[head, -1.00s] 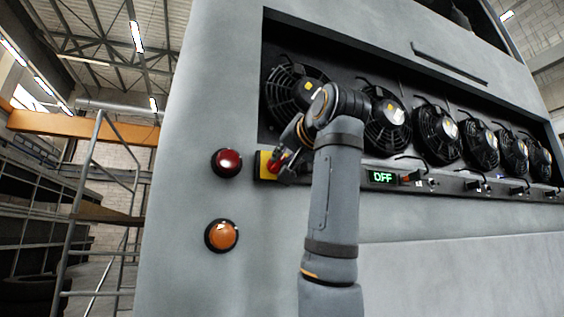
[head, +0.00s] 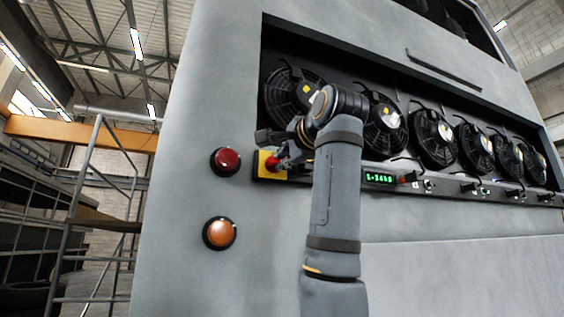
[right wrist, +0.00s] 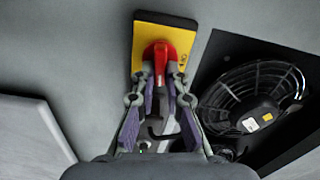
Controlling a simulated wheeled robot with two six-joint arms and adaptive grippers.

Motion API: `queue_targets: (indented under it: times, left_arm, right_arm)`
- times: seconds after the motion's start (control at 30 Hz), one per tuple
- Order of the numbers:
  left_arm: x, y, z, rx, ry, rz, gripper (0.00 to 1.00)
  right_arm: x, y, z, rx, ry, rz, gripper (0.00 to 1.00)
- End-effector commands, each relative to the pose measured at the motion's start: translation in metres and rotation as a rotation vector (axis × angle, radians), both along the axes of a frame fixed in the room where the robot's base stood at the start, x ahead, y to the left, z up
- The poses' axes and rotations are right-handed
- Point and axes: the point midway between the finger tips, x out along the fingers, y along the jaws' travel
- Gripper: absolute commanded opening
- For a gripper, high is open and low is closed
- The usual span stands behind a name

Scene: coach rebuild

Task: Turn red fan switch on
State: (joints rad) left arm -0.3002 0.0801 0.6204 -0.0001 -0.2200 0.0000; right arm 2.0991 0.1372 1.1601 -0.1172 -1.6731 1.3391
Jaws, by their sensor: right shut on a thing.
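The red fan switch is a red rotary handle (head: 271,163) on a yellow plate (head: 262,172), at the left end of the fan panel. My right gripper (head: 282,161) is at the switch, partly hidden by its own arm in the head view. In the right wrist view, my right gripper (right wrist: 160,76) has its two fingers shut around the red handle (right wrist: 160,53), in front of the yellow plate (right wrist: 146,36). A small display (head: 379,178) right of my arm glows green with characters too small to read surely. My left gripper is not in view.
A row of black fans (head: 432,138) sits in the recess of the grey coach body (head: 195,110). A red button (head: 226,161) and an orange button (head: 219,233) are left of and below the switch. A metal ladder (head: 85,190) stands at left.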

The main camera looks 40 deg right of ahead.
Motion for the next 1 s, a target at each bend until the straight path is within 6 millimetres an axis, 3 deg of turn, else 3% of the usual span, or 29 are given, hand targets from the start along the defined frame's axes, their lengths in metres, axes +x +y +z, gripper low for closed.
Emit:
queue_targets:
  times: [0.33, 0.9, 0.93, 1.0]
  left_arm:
    - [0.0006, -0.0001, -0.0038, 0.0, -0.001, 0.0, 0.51]
    - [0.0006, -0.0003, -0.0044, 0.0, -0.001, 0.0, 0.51]
    - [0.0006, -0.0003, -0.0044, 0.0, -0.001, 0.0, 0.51]
    - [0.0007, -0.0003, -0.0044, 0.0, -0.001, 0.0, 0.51]
  right_arm:
    - [0.0001, -0.0005, -0.0034, 0.136, -0.028, -0.002, 0.0]
    - [0.0009, -0.0003, -0.0047, 0.164, -0.029, -0.001, 0.0]
    - [0.0009, -0.0004, -0.0048, 0.164, -0.029, -0.001, 0.15]
    - [0.001, -0.0004, -0.0047, 0.163, -0.03, -0.001, 0.24]
